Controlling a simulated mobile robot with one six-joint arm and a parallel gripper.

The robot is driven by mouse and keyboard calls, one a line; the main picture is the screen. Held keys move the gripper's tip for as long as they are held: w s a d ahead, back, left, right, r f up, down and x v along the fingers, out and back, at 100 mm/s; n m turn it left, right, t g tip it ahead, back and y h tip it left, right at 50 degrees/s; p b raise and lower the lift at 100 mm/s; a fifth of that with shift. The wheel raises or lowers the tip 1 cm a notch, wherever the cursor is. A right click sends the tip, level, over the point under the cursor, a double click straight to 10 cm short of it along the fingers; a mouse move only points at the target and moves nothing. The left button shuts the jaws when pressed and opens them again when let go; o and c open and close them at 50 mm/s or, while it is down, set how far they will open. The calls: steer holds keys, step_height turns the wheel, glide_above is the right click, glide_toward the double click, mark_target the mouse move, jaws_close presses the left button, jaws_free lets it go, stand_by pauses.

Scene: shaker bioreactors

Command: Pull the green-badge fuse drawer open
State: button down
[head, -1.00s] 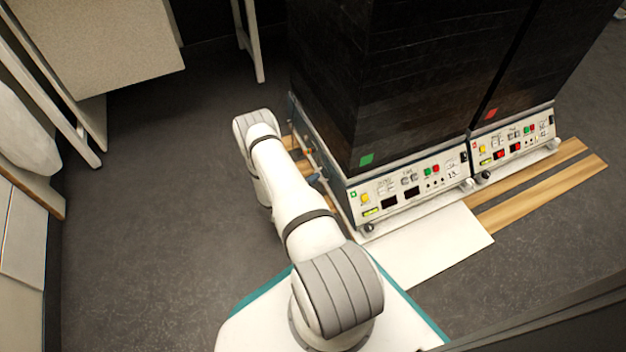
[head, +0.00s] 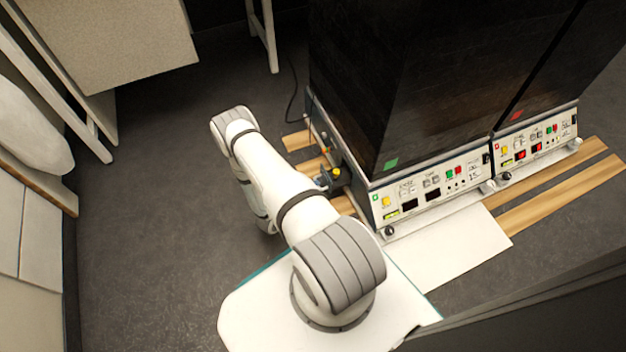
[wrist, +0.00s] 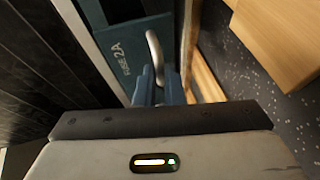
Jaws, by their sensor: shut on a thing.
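The green-badge shaker (head: 430,185) is the nearer tall dark unit, with a green square (head: 391,163) at its lower corner. In the wrist view, the fuse drawer (wrist: 135,48) has a teal face marked "FUSE 2A" and a curved silver handle (wrist: 154,58). My gripper (wrist: 160,88) is shut on the lower part of this handle. In the head view, my gripper (head: 322,181) is low at the shaker's left side, partly hidden by my arm. A dark block (head: 345,179) stands out from that side beside it.
A red-badge unit (head: 535,130) stands to the right. Wooden strips (head: 560,195) and a white board (head: 465,245) lie on the floor. Free dark floor (head: 150,220) lies left of my arm. A table (head: 120,45) is at the back left.

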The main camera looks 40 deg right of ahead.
steer(key=c, duration=1.5)
jaws_free()
steer(key=shift+p+v, duration=1.25)
steer(key=shift+v, duration=2.7)
